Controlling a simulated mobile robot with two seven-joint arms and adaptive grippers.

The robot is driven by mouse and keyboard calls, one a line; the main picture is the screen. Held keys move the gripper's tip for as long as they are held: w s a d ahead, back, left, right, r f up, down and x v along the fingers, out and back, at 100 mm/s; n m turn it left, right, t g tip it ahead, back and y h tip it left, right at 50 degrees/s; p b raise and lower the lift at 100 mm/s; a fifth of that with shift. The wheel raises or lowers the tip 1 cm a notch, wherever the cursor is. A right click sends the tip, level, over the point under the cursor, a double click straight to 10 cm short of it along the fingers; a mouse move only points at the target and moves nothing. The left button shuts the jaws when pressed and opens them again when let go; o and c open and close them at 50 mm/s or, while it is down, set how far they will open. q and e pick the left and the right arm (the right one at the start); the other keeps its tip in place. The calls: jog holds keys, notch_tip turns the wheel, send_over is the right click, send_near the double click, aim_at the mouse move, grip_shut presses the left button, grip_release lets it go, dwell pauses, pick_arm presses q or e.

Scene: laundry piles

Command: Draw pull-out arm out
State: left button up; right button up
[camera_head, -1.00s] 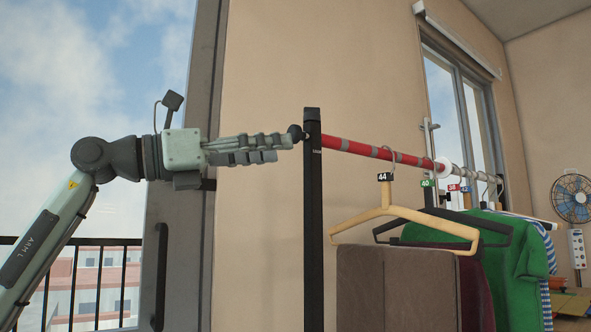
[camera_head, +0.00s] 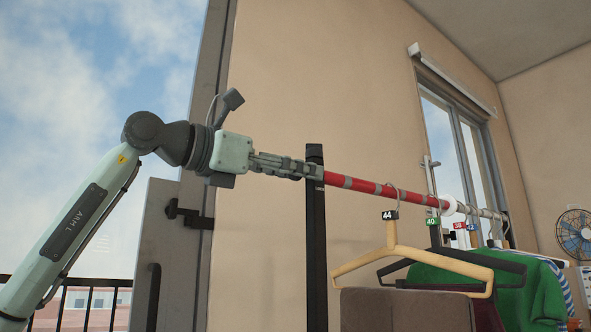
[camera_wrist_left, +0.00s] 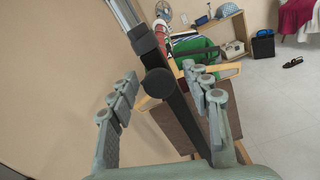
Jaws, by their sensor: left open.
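The pull-out arm appears to be the red rod with grey bands (camera_head: 375,187), running right from the top of a black upright post (camera_head: 316,240). In the left wrist view a round black knob (camera_wrist_left: 160,83) sits at the near end by the post, between my two fingers. My left gripper (camera_head: 308,170) is open, its fingers reaching the post top around the knob; the wrist view shows a finger on each side (camera_wrist_left: 161,78). Contact cannot be told. In the head view the fingers hide the knob. My right gripper is not in view.
Hangers with number tags, such as a wooden one (camera_head: 412,255), hang on the rail with a brown cloth (camera_head: 400,308) and a green garment (camera_head: 520,280). A wall and window (camera_head: 455,140) stand behind. A shelf (camera_wrist_left: 232,38) and open floor show in the wrist view.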

pick_arm(q)
jog(key=shift+c, duration=0.6)
grip_shut()
jog(key=v, duration=2)
jog(key=shift+b, duration=0.45)
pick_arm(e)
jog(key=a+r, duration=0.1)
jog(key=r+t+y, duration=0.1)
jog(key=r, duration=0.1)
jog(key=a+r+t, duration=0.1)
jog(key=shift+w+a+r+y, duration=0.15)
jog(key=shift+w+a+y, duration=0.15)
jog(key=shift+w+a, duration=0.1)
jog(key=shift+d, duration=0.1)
